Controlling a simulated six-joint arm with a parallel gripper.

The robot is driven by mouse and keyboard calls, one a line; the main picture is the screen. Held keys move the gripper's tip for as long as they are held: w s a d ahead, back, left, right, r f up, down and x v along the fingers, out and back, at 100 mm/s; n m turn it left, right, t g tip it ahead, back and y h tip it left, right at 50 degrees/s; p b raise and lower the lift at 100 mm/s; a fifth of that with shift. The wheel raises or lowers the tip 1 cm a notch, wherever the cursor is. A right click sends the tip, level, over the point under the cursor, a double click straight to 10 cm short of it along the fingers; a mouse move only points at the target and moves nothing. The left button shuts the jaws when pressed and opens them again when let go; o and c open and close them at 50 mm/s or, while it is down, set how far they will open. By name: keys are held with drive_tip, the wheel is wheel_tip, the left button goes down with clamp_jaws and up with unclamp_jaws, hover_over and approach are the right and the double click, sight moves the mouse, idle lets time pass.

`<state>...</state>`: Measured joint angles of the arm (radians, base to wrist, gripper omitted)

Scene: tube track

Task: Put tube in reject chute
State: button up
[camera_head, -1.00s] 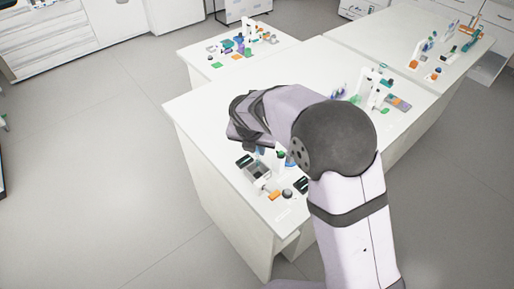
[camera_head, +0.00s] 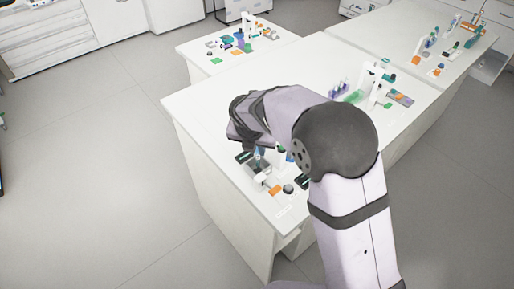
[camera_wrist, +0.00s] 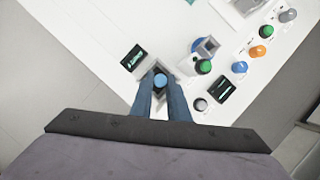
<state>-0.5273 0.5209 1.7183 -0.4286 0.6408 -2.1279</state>
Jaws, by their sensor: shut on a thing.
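My gripper (camera_wrist: 160,88) is shut on a tube with a round blue cap (camera_wrist: 159,80) in the wrist view. Its two blue-grey fingers come up from below, one on each side of the tube. The tube is seen almost end-on, so its lower part is hidden. A square, light-grey-rimmed chute (camera_wrist: 158,67) lies right behind and around the cap in this view. I cannot tell how far the tube reaches into it. In the head view the tube (camera_head: 259,155) is a small blue shape over the grey chute (camera_head: 262,175), below my wrist.
A small dark screen (camera_wrist: 134,58) stands left of the chute, another (camera_wrist: 221,90) to the right. The white bench's edge is close to the chute.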

drive_tip(key=shift+f+b, duration=0.35)
drive_tip(key=shift+f, duration=1.1)
drive_tip(key=o, duration=0.9)
drive_tip(key=shift+b+v, duration=0.85)
drive_tip(key=shift+v, duration=2.85)
